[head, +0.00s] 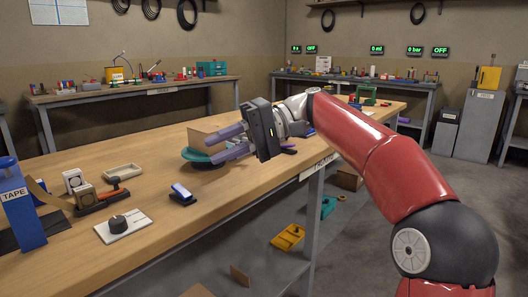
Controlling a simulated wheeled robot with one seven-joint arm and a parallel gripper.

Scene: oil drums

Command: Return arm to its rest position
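Behind the fingers are a teal round dish (190,154) and a cardboard box (203,132), both partly hidden by the gripper. I cannot tell whether the fingers touch the dish. A small blue-and-black item (182,194) lies on the bench, left of and below the gripper.
At the bench's left stand a blue tape dispenser (20,205), an orange-handled tool (102,200), a white card with a black knob (122,225) and a shallow tray (112,172). A yellow bin (288,237) is underneath. Bare benchtop lies in front of the gripper.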

